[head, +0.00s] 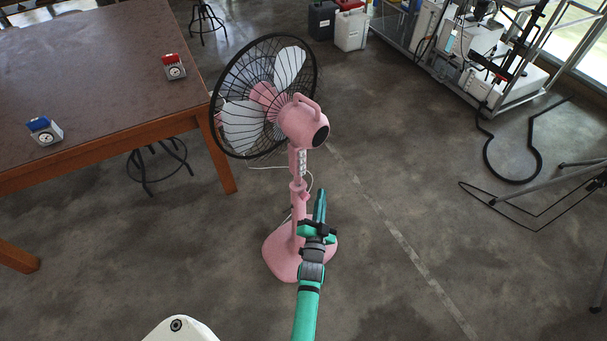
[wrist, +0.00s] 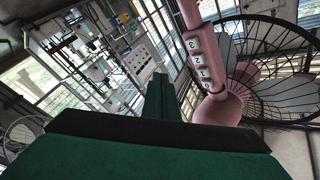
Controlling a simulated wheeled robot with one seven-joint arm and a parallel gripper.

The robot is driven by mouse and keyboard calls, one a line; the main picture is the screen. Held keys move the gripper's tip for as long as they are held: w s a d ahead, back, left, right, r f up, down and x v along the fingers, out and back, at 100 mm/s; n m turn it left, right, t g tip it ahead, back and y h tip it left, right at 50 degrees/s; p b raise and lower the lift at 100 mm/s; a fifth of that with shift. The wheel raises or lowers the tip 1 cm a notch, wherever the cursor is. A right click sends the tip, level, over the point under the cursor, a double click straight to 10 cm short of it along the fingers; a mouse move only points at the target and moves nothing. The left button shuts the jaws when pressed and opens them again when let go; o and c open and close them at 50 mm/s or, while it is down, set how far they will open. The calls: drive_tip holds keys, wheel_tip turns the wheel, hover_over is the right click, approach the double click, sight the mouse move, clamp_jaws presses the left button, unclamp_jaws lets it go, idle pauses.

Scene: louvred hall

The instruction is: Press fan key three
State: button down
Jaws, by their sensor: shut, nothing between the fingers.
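The pink pedestal fan (head: 298,190) stands upright on the floor at the middle of the head view. Its white keys (head: 302,161) sit in a row on the column, below the motor housing. In the wrist view the keys (wrist: 199,65) form a slanted row on the pink column, right of my fingers. My green gripper (head: 320,194) is shut and empty, to the right of the column and lower than the keys in the head view. Its fingers (wrist: 161,85) appear apart from the keys.
A brown table (head: 90,75) stands at the left, bearing a red-topped box (head: 174,66) and a blue-topped box (head: 43,130). Stools (head: 205,18) stand near it. A metal rack (head: 455,65) and black cable (head: 510,175) are at the right.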

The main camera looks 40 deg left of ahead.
sight(302, 173)
drive_tip(key=w+a, duration=0.1)
drive_tip(key=a, duration=0.6)
drive_tip(key=shift+w, duration=0.3)
drive_tip(key=shift+a, duration=0.15)
idle(1.7)
drive_tip(key=shift+a, duration=0.3)
drive_tip(key=shift+w+a, duration=0.1)
drive_tip(key=shift+w, duration=0.05)
idle(0.4)
drive_tip(key=shift+a, duration=0.3)
drive_tip(key=shift+d, duration=0.25)
idle(0.3)
drive_tip(key=shift+d, duration=0.6)
